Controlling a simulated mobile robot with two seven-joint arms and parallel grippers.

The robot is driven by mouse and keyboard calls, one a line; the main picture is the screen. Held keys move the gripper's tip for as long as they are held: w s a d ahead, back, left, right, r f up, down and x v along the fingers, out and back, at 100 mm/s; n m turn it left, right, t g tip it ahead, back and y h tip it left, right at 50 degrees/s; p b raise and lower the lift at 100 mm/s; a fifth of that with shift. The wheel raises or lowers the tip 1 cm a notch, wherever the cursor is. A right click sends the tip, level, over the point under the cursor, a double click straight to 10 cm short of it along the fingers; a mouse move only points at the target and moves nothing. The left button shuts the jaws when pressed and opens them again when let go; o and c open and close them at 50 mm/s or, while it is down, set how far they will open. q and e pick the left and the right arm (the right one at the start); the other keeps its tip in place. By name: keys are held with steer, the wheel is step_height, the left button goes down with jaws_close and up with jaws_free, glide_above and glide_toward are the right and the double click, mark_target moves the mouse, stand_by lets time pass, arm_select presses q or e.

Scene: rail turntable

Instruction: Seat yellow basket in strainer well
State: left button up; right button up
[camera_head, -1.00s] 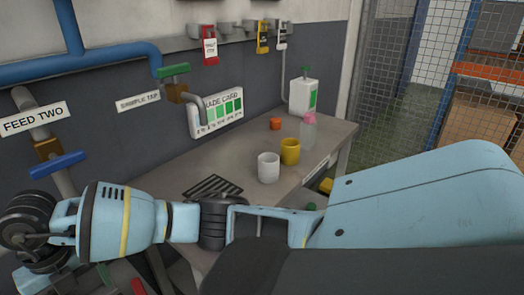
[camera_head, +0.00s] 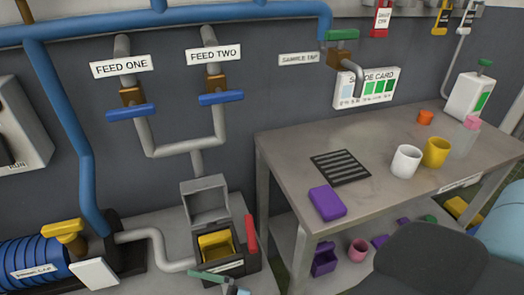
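The strainer well (camera_head: 243,262) is a dark grey box at the lower middle of the head view, with its square lid (camera_head: 205,201) raised at the back. A yellow basket (camera_head: 215,244) shows inside its opening. I cannot tell how deep or how level the basket sits. Neither gripper shows clearly. A dark link of my arm (camera_head: 430,262) and a light blue part of it fill the lower right corner.
A red handle (camera_head: 251,234) stands at the well's right side and a green handle (camera_head: 207,280) lies in front. The grey table (camera_head: 290,143) to the right holds a purple block (camera_head: 327,203), a white cup (camera_head: 406,161) and a yellow cup (camera_head: 436,152). Blue pipes run along the wall.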

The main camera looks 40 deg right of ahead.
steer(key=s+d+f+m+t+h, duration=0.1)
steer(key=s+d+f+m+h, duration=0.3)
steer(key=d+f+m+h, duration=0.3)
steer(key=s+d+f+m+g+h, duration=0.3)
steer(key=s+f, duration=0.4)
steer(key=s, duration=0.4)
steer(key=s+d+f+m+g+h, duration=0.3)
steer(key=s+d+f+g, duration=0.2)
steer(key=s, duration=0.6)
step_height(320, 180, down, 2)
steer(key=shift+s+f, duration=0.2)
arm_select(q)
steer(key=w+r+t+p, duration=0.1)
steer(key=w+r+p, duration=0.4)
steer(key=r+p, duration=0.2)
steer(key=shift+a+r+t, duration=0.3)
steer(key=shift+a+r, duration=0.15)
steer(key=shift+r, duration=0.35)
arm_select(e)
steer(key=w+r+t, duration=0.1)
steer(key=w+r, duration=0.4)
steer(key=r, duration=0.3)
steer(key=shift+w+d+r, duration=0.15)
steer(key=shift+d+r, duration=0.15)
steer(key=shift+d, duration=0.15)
